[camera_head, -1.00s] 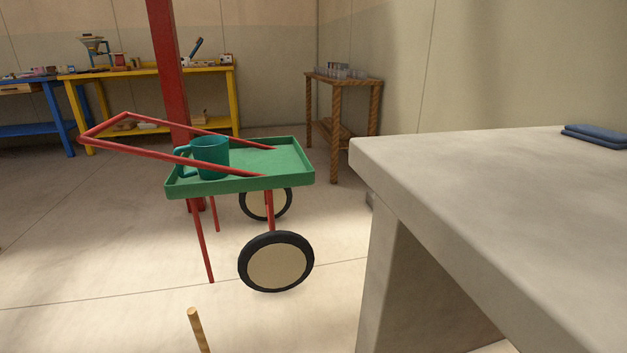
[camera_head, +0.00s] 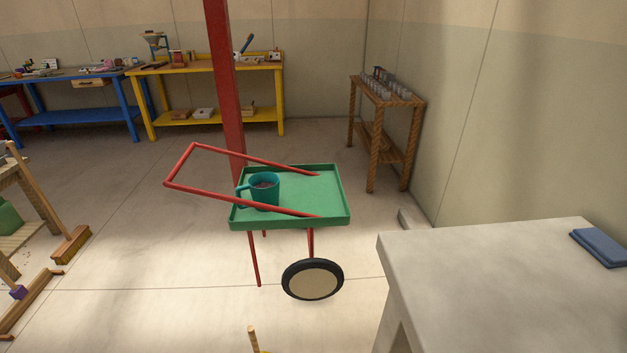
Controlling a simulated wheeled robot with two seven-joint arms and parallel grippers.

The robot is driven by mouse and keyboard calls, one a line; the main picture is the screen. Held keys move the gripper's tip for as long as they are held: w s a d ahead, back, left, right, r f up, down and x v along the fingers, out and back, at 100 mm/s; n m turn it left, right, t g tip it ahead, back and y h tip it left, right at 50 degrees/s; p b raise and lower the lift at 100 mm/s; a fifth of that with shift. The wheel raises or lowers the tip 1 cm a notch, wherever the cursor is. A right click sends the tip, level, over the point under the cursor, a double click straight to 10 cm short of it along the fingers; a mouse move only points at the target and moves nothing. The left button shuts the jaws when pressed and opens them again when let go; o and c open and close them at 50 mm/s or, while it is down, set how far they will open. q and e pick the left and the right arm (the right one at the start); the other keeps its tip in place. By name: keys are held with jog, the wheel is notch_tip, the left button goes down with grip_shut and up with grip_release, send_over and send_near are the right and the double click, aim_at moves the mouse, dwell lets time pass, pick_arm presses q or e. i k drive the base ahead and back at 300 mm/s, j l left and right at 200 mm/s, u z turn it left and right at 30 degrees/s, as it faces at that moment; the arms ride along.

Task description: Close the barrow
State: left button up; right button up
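The barrow (camera_head: 325,190) stands on the floor near the middle of the head view. It has a shallow green tray, red legs, a dark-tyred wheel (camera_head: 312,280) and a red handle (camera_head: 195,167) reaching to the left. A teal mug (camera_head: 265,191) with dark contents stands upright in the left part of the tray. The rest of the tray looks empty. The far wheel is hidden. Neither of my grippers is in view.
A pale stone table (camera_head: 490,265) with a folded blue cloth (camera_head: 600,247) stands at right. A red post (camera_head: 225,90) rises behind the barrow. A broom (camera_head: 72,245) is at left. Yellow (camera_head: 205,68) and blue (camera_head: 75,75) benches and a wooden rack (camera_head: 375,130) stand behind.

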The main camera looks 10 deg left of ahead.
aim_at(312, 196)
jog(key=i+j, duration=0.15)
jog(key=j, duration=0.2)
jog(key=i+j+z, duration=0.1)
jog(key=j, duration=0.2)
jog(key=i+j, duration=0.15)
jog(key=j, duration=0.2)
jog(key=i+j+z, duration=0.1)
jog(key=j, duration=0.25)
jog(key=i+j, duration=0.2)
jog(key=j, duration=0.15)
